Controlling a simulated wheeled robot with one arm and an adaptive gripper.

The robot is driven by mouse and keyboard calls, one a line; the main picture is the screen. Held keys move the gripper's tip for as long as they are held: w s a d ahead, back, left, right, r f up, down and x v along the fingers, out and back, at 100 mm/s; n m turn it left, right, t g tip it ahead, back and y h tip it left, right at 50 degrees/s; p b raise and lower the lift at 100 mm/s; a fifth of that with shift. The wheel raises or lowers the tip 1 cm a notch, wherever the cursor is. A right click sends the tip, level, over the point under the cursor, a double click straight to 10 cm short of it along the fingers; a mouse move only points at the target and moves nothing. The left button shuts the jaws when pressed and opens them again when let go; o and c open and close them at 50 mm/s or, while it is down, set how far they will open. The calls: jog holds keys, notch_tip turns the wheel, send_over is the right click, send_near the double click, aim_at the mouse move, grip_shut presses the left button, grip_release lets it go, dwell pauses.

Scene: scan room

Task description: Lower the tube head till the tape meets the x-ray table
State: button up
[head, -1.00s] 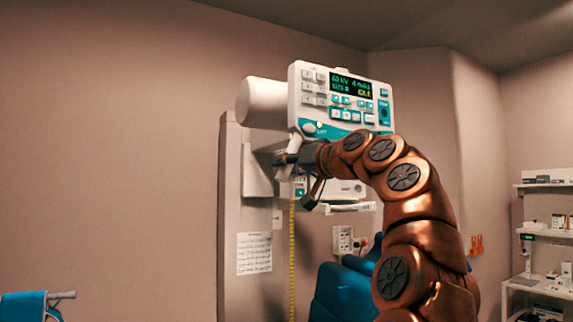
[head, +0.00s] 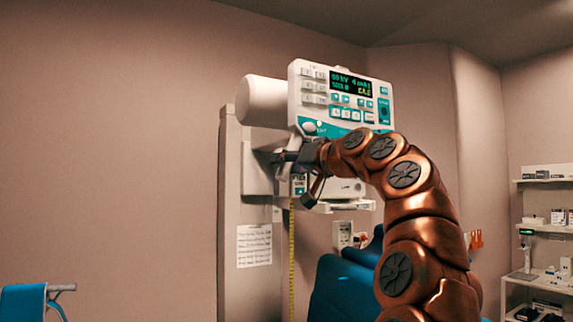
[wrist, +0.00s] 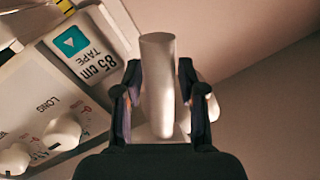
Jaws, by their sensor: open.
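The tube head (head: 298,95) is a white housing with a teal control panel and lit display, mounted on a tall column (head: 232,200). A yellow tape (head: 291,260) hangs straight down from it; its lower end is out of view. My gripper (head: 287,158) is at the tube head's lower left. In the wrist view my open gripper (wrist: 159,80) has one finger on each side of a pale round bar (wrist: 158,60); contact is unclear. A label (wrist: 88,48) there reads 85 cm TAPE. I cannot identify the x-ray table with certainty.
A blue padded piece (head: 345,285) stands low behind my arm. Another blue item (head: 22,302) with a metal bar is at the lower left. A notice (head: 254,246) hangs on the column. Shelves (head: 548,232) with supplies stand at the right.

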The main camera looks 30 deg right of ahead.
jog(key=s+d, duration=0.1)
jog(key=s, duration=1.1)
jog(key=shift+d, duration=0.3)
jog(key=shift+w, duration=0.1)
